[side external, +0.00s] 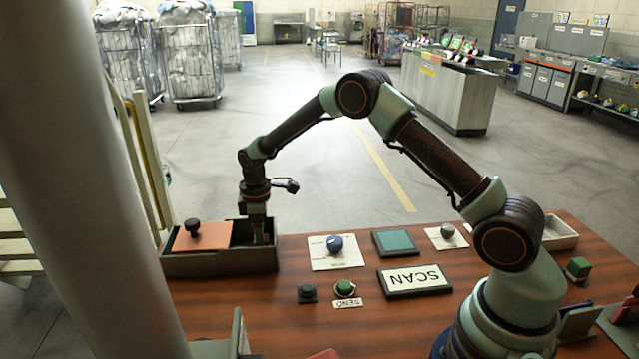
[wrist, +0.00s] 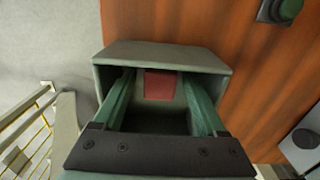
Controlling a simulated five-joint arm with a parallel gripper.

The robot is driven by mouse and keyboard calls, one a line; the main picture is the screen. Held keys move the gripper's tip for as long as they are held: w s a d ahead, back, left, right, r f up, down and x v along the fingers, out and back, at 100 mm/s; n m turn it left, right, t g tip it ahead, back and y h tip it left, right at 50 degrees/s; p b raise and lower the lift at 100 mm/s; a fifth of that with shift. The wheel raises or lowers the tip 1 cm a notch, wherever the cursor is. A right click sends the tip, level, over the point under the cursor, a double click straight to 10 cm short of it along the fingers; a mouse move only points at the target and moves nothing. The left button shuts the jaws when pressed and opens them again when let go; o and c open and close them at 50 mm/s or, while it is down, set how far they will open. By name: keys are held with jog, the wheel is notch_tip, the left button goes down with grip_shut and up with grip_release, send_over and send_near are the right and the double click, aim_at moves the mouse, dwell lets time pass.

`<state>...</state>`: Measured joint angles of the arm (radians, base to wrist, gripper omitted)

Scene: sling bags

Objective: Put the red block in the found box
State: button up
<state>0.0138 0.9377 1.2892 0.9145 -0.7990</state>
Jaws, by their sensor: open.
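A red block (wrist: 160,85) shows in the wrist view inside a dark grey box, near the inner wall at the top of the picture. The box (side external: 222,263) stands at the left end of the table in the side view. Its rim also shows in the wrist view (wrist: 160,53). My gripper (side external: 258,238) points down into the box's right part. Its green fingers (wrist: 160,105) are spread apart, with the red block seen between and beyond them. They do not appear closed on it. In the side view the box wall hides the block. I cannot tell which container is the found box.
An orange-red panel with a black knob (side external: 203,236) covers the box's left part.

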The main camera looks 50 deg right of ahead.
jog(key=s+r+m+t, duration=0.1)
jog(key=s+r, duration=0.1)
jog(key=r, duration=0.8)
jog(key=s+r+m, duration=0.1)
jog(key=s+r, duration=0.2)
jog(key=r, duration=0.7)
jog(key=s+r+m+t, duration=0.3)
jog(key=s+m, duration=0.4)
jog(key=s, duration=1.1)
jog(key=shift+a+t, duration=0.35)
jog(key=shift+t, duration=0.45)
jog(key=shift+r, duration=0.1)
